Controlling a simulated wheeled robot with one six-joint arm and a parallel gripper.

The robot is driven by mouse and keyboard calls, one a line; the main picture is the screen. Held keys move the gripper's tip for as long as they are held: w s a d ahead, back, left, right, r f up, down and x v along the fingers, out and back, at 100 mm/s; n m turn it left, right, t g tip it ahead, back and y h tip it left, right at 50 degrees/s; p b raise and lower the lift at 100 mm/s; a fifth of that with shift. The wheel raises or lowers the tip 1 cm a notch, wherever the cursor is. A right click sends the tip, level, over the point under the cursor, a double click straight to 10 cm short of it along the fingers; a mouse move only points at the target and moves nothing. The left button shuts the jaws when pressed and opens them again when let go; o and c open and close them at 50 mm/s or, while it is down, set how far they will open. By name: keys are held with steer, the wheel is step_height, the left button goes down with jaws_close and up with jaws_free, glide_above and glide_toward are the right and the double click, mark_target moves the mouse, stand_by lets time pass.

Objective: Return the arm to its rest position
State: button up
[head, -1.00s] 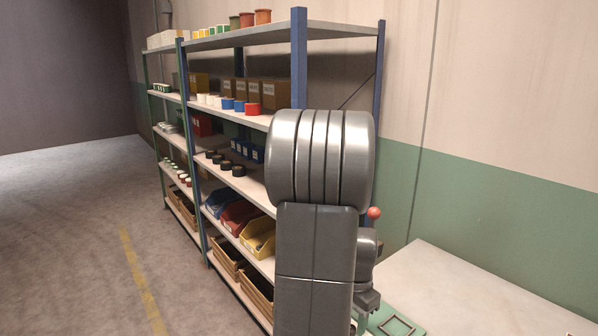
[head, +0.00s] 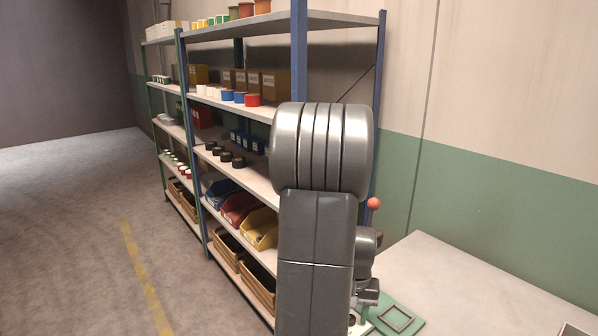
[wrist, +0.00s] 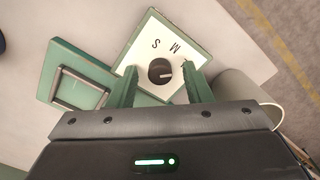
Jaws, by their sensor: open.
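My arm (head: 315,240) stands folded in front of the shelves in the head view, its big grey joint on top. In the wrist view my gripper (wrist: 163,73) is open, with its two green fingers apart and nothing held between them. Past the fingertips is a white panel (wrist: 148,50) with a green edge, letters and a dark round knob (wrist: 160,71). I cannot tell whether the fingers touch the panel. In the head view the gripper end is mostly hidden behind my arm.
A green plate with a square frame (head: 397,319) lies on the pale table (head: 460,275); the plate also shows in the wrist view (wrist: 60,75). A grey cylinder (wrist: 245,90) is right of the fingers. Loaded shelves (head: 258,180) stand behind my arm. The floor at left (head: 70,220) is clear.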

steer(key=n, duration=0.5)
steer(key=shift+n, duration=2.3)
steer(key=shift+s, duration=0.1)
